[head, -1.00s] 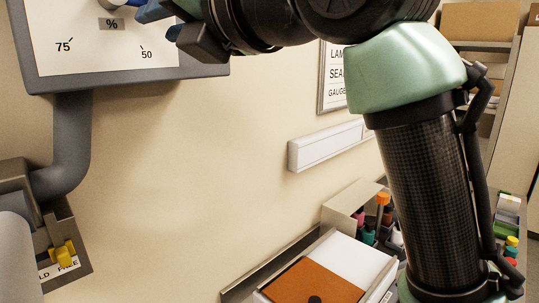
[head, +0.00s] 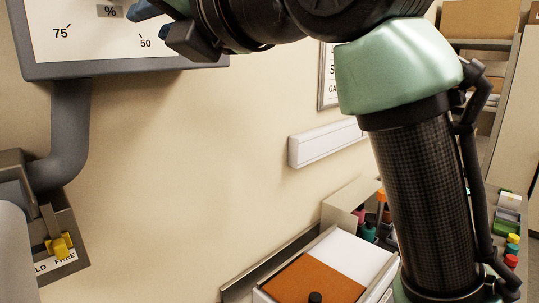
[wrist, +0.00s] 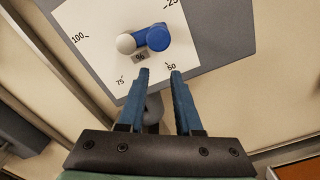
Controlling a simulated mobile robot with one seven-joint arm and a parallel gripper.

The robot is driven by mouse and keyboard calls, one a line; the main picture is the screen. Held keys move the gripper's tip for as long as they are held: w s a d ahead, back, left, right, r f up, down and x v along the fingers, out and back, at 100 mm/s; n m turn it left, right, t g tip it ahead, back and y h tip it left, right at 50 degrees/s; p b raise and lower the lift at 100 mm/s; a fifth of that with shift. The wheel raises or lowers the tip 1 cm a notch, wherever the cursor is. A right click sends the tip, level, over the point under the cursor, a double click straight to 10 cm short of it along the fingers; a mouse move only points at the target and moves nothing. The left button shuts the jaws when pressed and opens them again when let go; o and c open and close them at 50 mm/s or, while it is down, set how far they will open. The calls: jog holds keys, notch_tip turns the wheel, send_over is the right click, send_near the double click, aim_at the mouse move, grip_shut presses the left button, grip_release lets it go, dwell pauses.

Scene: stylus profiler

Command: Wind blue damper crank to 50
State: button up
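The blue damper crank (wrist: 143,40) is on a white dial face (wrist: 95,22) in the wrist view. It has a round blue end and a pale round end. The dial carries marks 100, 75, 50 and 25 and a grey % plate (wrist: 140,57). I cannot make out a clear pointer reading. My gripper (wrist: 159,72) is open and empty; its two blue fingers point at the dial, with the crank beyond the tips and apart from them. In the head view the dial face (head: 100,45) is cut off at the top, and my gripper (head: 152,27) is at its right side.
A white wall rail (head: 325,143) and a bench with an orange-and-white box (head: 310,278) stand to the right. The wall between is clear.

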jog(key=shift+s+a+f, duration=0.2)
jog(key=shift+s+a+f+b, duration=0.2)
jog(key=shift+b, duration=0.2)
jog(key=shift+f+b, duration=0.3)
jog(key=shift+f, duration=0.1)
jog(key=shift+s+a+f+b, duration=0.15)
jog(key=shift+f+b, duration=0.15)
jog(key=shift+f, duration=0.05)
